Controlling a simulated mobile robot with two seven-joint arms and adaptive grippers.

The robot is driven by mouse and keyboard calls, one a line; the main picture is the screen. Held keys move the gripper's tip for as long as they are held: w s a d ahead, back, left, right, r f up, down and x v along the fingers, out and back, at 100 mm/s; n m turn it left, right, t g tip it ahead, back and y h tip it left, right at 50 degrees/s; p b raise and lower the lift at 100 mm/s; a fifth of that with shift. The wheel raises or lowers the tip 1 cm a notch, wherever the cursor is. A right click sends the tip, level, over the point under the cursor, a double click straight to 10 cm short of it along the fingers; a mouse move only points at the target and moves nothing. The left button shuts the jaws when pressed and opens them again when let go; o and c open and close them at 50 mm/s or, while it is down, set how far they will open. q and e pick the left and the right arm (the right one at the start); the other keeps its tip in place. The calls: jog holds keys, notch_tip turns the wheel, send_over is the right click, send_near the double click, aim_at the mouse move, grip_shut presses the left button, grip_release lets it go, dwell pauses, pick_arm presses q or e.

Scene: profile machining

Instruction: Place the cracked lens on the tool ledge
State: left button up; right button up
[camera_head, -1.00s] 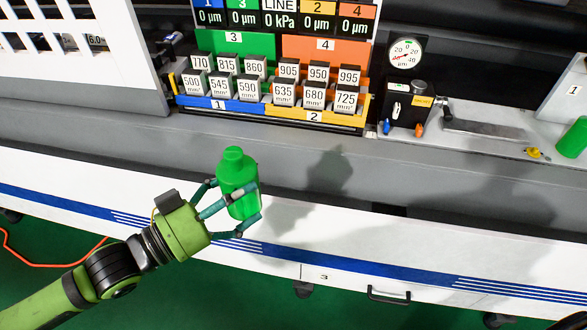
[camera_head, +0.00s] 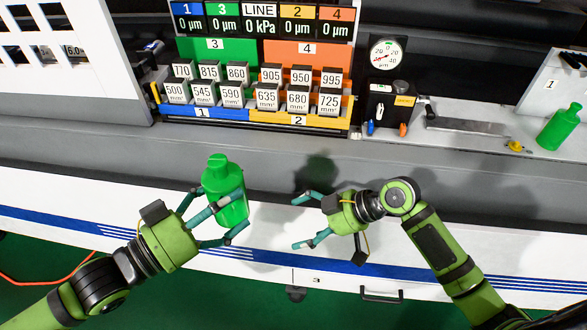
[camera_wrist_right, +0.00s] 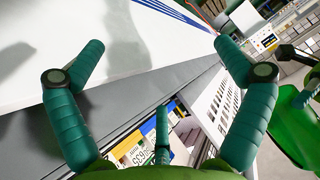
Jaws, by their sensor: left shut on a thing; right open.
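My left gripper (camera_head: 226,208) is shut on a green bottle (camera_head: 222,180) with a ridged cap, held nearly upright above the white front surface of the bench. In the right wrist view, part of the green bottle (camera_wrist_right: 298,135) shows at the right edge. My right gripper (camera_head: 303,221) is open and empty to the right of the bottle, apart from it; its spread teal fingers also show in the right wrist view (camera_wrist_right: 160,62). A light grey ledge (camera_head: 470,145) at the right holds a flat metal tool (camera_head: 465,125). I cannot make out a cracked lens.
The grey strip in front is clear.

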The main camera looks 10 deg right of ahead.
notch_tip(320, 180, up, 10)
jog(key=a+n+y, duration=0.2)
jog(key=n+y, duration=0.1)
jog(key=n, duration=0.2)
send_near(228, 188)
jog(key=w+d+f, duration=0.2)
jog(key=w+f, duration=0.1)
jog(key=f, duration=0.2)
jog(key=shift+t+y, duration=0.3)
jog(key=x, duration=1.2)
jog(key=shift+w+a+r, duration=0.1)
jog(key=shift+a+r, duration=0.05)
jog(key=shift+a, duration=0.15)
jog(key=c, duration=1)
pick_arm(q)
jog(key=o, duration=1.1)
